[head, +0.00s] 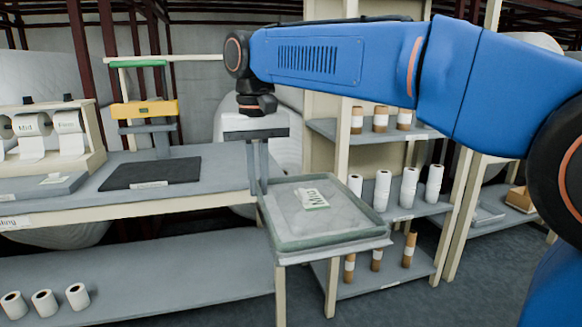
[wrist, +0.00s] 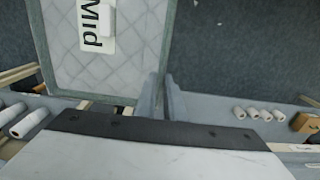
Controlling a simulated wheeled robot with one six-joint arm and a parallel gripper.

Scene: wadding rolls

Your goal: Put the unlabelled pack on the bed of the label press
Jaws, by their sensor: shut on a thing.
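In the head view a flat, quilted grey pack (head: 285,222) with a pale greenish rim is at the centre. A card reading "Mid" with a small white block lies on it; I cannot tell if the card is fixed. The pack also fills the upper left of the wrist view (wrist: 133,60). My gripper (head: 259,190) points down at the pack's left back edge, its grey fingers shut on that edge. The label press (head: 150,110) is yellow with a green bar, at the back left. Its black bed (head: 145,174) lies flat on the bench and has no pack on it.
The bench (head: 205,180) runs along the left. A pale stand (head: 340,252) shows under the pack; contact is unclear. A shelf unit (head: 390,208) with several rolls is at the right.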

